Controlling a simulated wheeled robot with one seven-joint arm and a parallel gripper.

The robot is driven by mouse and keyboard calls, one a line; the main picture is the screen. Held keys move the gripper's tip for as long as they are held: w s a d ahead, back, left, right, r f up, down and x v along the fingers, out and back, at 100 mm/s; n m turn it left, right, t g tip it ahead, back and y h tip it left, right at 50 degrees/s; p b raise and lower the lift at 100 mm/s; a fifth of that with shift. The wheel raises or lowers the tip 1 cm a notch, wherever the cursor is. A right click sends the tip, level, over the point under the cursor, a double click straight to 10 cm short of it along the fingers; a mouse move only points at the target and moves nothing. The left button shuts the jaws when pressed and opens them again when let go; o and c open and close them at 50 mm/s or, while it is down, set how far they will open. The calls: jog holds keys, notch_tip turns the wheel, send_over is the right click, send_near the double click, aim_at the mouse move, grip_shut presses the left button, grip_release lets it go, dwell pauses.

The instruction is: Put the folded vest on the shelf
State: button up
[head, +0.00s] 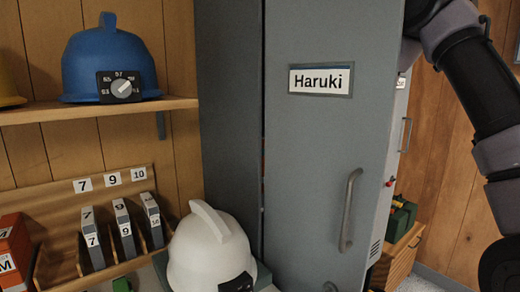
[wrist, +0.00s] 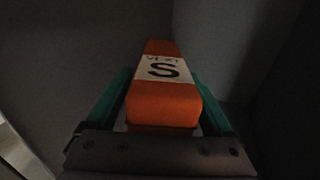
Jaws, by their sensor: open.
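The orange folded vest (wrist: 165,103), with a white label reading "VEST" and "S", lies between the green fingers of my gripper (wrist: 160,77) in the wrist view. The fingers are open, one along each side of it, and the vest reaches past their tips. Grey panels surround it; what it rests on is too dark to tell. In the head view my gripper and this vest are hidden. A wooden shelf (head: 38,115) on the left wall holds a blue helmet (head: 108,60) and part of a yellow one. An orange block marked "M" (head: 12,245) stands at the lower left.
A grey locker door (head: 310,150) labelled "Haruki", with a bar handle (head: 349,208), fills the middle. A wooden rack (head: 68,262) holds grey numbered units under signs 7, 9 and 10. A white helmet (head: 212,252) stands in front.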

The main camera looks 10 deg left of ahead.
jog(key=v, duration=1.1)
jog(key=shift+d, duration=0.35)
jog(key=shift+s, duration=0.1)
